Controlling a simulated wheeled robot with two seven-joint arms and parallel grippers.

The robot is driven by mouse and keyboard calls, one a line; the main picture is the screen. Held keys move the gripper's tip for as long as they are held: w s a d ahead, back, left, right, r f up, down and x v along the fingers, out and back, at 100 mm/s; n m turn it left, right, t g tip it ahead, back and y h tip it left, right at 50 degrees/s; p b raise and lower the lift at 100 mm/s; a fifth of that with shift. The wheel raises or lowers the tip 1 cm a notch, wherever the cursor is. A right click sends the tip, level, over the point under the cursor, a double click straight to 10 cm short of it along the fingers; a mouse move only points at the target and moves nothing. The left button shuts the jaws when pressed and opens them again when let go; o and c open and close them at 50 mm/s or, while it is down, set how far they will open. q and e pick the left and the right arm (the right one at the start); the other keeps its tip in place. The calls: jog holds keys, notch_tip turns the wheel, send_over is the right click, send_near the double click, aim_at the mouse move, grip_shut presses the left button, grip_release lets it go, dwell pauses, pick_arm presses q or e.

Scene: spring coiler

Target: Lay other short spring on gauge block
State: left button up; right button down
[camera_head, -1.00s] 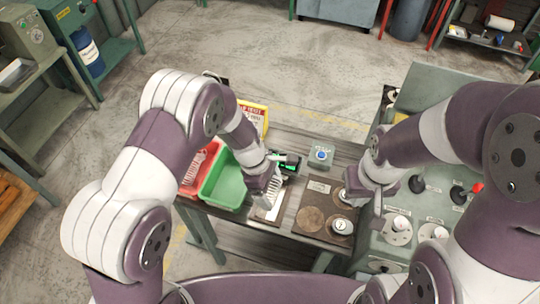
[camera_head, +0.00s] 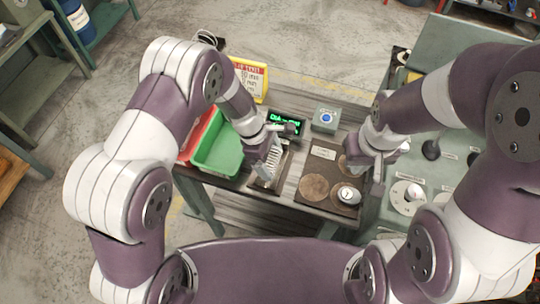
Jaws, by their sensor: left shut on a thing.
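My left gripper (camera_head: 262,172) is low over a dark plate with a pale edge (camera_head: 279,181), left of the brown board. It is shut on a pale coiled spring (camera_head: 274,158), partly hidden by the fingers. I cannot tell whether the spring touches the plate. The plate may be the gauge block, but the picture is too small to be sure. My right gripper (camera_head: 377,180) hangs by the right edge of the brown board, apart from the spring. Its fingers are too small and too turned to show a gap.
A green bin (camera_head: 218,152) and a red bin (camera_head: 190,146) stand at the left. A green-lit display (camera_head: 286,123), a blue-button box (camera_head: 326,118) and a yellow sign (camera_head: 250,80) are behind. The brown board (camera_head: 320,168) holds a round dial (camera_head: 348,194). A green machine (camera_head: 440,140) is right.

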pick_arm(q)
jog(key=shift+s+f, duration=0.1)
jog(key=shift+f, duration=0.1)
jog(key=o, duration=1)
jog(key=b+v, duration=0.1)
jog(key=v, duration=1.1)
jog(key=shift+a+r, duration=0.1)
jog(key=shift+r, duration=0.2)
jog(key=s+a+m+t+y, duration=0.1)
jog(key=s+a+m, duration=0.2)
jog(key=a+m, duration=0.1)
jog(key=s+a+r+m+y, duration=0.1)
jog(key=s+a+m, duration=0.3)
jog(key=a+m, duration=0.1)
jog(key=s+a+r+m+t+y, duration=0.1)
jog(key=s+a+m, duration=0.3)
jog(key=a+m, duration=0.1)
jog(key=shift+s+r+m+t+y+b, duration=0.1)
jog(key=shift+r+m+t+y+b, duration=0.2)
jog(key=shift+m+y+b, duration=0.15)
